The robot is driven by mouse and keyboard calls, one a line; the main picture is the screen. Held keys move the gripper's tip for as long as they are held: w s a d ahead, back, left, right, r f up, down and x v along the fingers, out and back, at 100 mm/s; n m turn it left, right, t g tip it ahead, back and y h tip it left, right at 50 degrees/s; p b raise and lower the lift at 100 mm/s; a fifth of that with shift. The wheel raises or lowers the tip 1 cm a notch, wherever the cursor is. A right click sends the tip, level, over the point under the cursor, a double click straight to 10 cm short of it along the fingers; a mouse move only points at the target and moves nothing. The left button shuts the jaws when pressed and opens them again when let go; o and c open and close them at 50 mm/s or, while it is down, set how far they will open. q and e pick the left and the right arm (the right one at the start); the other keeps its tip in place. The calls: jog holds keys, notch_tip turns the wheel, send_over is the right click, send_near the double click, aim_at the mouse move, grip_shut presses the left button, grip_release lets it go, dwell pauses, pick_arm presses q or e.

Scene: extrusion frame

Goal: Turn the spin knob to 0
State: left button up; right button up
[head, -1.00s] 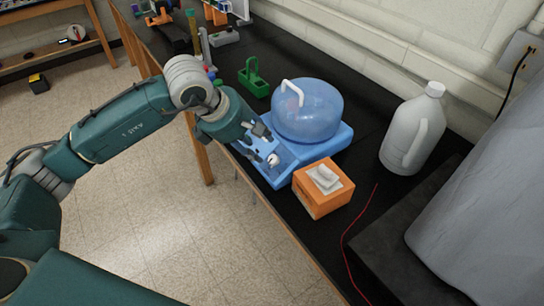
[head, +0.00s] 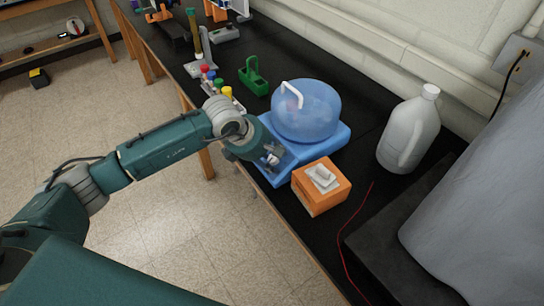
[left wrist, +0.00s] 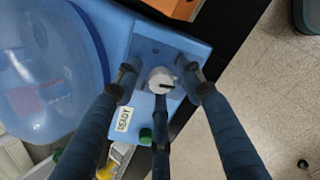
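The blue centrifuge-like machine (head: 330,142) has a translucent blue domed lid (head: 308,112) with a white handle. Its sloped front panel carries a white round spin knob (head: 273,159), with a dark mark on it in the left wrist view (left wrist: 160,80). A "READY" label (left wrist: 124,119) and a green button (left wrist: 146,137) are on the same panel. My left gripper (head: 268,150) is at the panel. In the left wrist view its fingers (left wrist: 160,76) are spread around the knob, with gaps visible at the sides. Dial numbers are not readable. My right gripper is not in view.
An orange tissue box (head: 318,188) stands close to the machine's right side. A white jug (head: 408,132) and a grey covered object (head: 480,170) are farther right. Colored-cap tubes (head: 210,78) and a green holder (head: 253,76) stand behind, on the black bench.

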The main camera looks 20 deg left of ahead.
pick_arm(q)
grip_shut()
dwell(0.6)
